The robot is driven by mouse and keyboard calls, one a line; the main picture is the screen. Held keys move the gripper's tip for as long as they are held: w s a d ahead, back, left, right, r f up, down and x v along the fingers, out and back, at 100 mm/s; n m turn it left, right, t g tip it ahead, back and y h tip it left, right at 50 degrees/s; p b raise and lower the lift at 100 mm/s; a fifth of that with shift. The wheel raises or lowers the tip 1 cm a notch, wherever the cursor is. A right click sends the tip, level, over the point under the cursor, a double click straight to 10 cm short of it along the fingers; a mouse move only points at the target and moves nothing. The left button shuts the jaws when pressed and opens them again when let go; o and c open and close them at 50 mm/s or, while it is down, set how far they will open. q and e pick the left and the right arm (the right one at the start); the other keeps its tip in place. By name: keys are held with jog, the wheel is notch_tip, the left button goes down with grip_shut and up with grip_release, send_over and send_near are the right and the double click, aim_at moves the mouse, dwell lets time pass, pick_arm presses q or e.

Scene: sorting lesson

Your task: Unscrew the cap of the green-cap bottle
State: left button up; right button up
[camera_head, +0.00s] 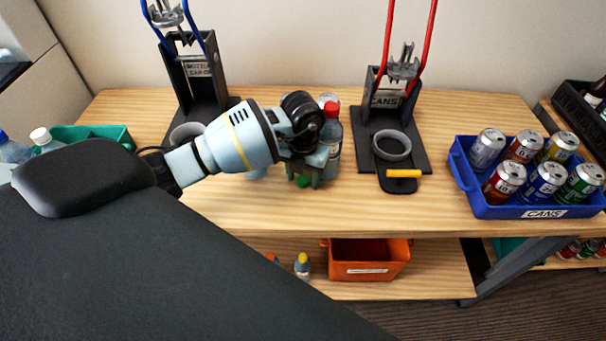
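My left gripper (304,178) points down over the middle of the wooden table, its fingers at a small green piece (303,182) that looks like the green cap. The gripper hides most of that bottle, and I cannot tell whether the fingers are closed on the cap. A pale blue bit (257,174) shows just left of the gripper; I cannot tell what it belongs to. A red-cap bottle (333,135) stands upright just behind and right of the gripper. My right gripper is out of view.
Two black crusher stands, one with blue handles (198,75) and one with red handles (382,115), stand at the back. A blue crate of cans (470,185) is right; a green tray (110,132) is left. An orange bin (368,270) sits on the lower shelf.

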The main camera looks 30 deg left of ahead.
aim_at(303, 179)
pick_arm(q)
notch_tip(303, 179, up, 12)
jog(key=shift+r+p, duration=0.2)
jog(key=shift+p, duration=0.2)
dwell(0.6)
